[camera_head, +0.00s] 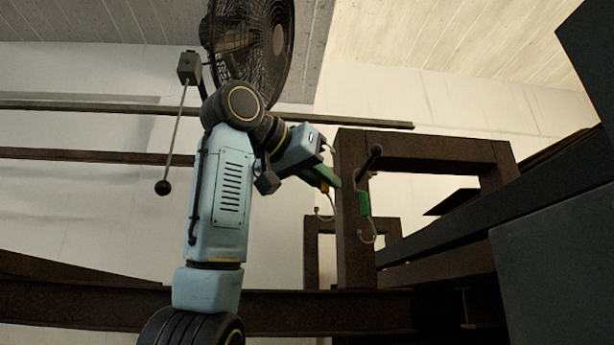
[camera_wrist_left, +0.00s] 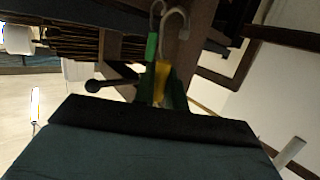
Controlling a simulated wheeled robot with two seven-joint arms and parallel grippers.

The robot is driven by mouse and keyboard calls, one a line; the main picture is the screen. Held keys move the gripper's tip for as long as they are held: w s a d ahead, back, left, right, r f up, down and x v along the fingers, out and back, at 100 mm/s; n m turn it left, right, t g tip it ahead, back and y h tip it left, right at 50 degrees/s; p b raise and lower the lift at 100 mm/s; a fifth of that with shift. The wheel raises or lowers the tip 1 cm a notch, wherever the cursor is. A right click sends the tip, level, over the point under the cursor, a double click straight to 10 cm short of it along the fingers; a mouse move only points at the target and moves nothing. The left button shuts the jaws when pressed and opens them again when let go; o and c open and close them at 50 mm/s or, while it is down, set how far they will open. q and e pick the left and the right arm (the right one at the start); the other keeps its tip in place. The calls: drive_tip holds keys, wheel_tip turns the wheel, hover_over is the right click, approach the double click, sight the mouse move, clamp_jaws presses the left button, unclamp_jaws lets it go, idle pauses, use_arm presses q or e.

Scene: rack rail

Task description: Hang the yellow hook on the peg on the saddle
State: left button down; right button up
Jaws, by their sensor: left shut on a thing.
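My left gripper (camera_head: 328,178) is shut on the yellow hook (camera_head: 325,189), just left of the saddle's upright. The hook's pale curved wire hangs below the fingers. In the left wrist view the yellow hook (camera_wrist_left: 162,76) sits between the dark green fingers, with its wire curving away beyond them. The saddle (camera_head: 350,240) is a rusty brown steel frame. A dark peg (camera_head: 368,163) with a ball end sticks out near its top; the ball also shows in the left wrist view (camera_wrist_left: 93,86). The yellow hook is apart from the peg. My right gripper is out of view.
A green hook (camera_head: 364,204) with a pale wire hangs below the peg, close beside the yellow one in the left wrist view (camera_wrist_left: 151,47). Dark beams fill the right side. A black fan (camera_head: 262,45) is above my left arm. Rusty rails cross behind.

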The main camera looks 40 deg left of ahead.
use_arm(q)
drive_tip(key=w+d+f, duration=0.2)
drive_tip(key=w+d, duration=0.3)
drive_tip(key=w, duration=0.1)
drive_tip(key=shift+d, duration=0.15)
idle(0.5)
drive_tip(key=shift+w+f, duration=0.1)
drive_tip(key=shift+f, duration=0.15)
idle(0.4)
drive_tip(key=c, duration=1.4)
unclamp_jaws()
drive_tip(key=shift+o, duration=0.2)
